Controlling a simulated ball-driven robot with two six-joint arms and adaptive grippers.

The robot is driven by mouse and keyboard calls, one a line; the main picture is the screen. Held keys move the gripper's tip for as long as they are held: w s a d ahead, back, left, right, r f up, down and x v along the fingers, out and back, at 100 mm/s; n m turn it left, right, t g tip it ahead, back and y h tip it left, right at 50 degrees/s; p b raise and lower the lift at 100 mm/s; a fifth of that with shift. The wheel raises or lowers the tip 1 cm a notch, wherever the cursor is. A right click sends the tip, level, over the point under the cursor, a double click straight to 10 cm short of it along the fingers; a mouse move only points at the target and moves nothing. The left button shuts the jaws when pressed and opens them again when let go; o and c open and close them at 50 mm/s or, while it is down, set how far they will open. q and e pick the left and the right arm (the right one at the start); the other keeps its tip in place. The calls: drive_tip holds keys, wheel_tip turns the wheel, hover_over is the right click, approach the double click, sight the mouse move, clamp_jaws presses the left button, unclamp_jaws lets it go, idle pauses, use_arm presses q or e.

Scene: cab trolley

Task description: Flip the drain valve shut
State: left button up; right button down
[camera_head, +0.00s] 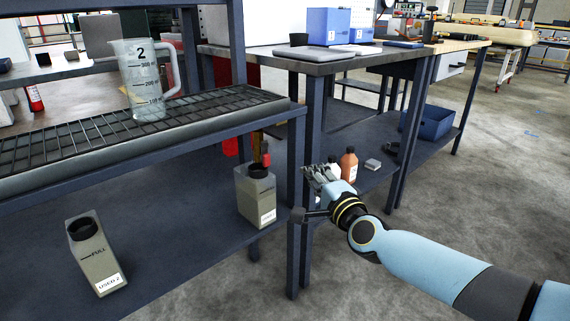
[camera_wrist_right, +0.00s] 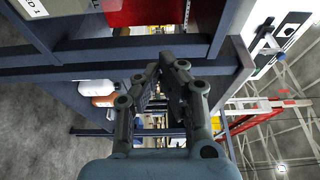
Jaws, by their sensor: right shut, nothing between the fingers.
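Below, on the rack's shelf, are a grey can labelled USED 2 (camera_head: 95,255) and a second grey can (camera_head: 256,195) near the right end. My right gripper (camera_head: 322,173) is in front of the rack's right end post, shut and empty. In the right wrist view its fingers (camera_wrist_right: 160,68) meet at the tips. My left gripper is not in view.
Dark blue posts (camera_head: 296,200) stand close to my right gripper. A brown bottle (camera_head: 348,165) is behind it on the low shelf of the bench beyond. That bench carries blue bins (camera_head: 328,26). The floor at the right is mostly clear.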

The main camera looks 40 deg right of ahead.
sight(266, 154)
drive_tip(key=b+x, duration=0.2)
drive_tip(key=x, duration=0.7)
drive_tip(key=shift+w+d+f+b, duration=0.1)
drive_tip(key=shift+w+f+b, duration=0.1)
drive_tip(key=shift+w+b, duration=0.2)
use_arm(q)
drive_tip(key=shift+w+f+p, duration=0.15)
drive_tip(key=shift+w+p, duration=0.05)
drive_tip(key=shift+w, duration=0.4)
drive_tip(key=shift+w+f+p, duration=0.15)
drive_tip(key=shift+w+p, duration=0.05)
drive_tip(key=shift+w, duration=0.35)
use_arm(e)
drive_tip(key=a, duration=0.4)
drive_tip(key=shift+s+r, duration=0.1)
drive_tip(key=shift+r, duration=0.05)
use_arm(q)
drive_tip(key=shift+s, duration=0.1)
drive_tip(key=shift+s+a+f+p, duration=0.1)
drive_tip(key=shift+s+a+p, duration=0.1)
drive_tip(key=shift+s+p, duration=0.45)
use_arm(e)
drive_tip(key=shift+a+m, duration=0.15)
drive_tip(key=shift+m, duration=0.25)
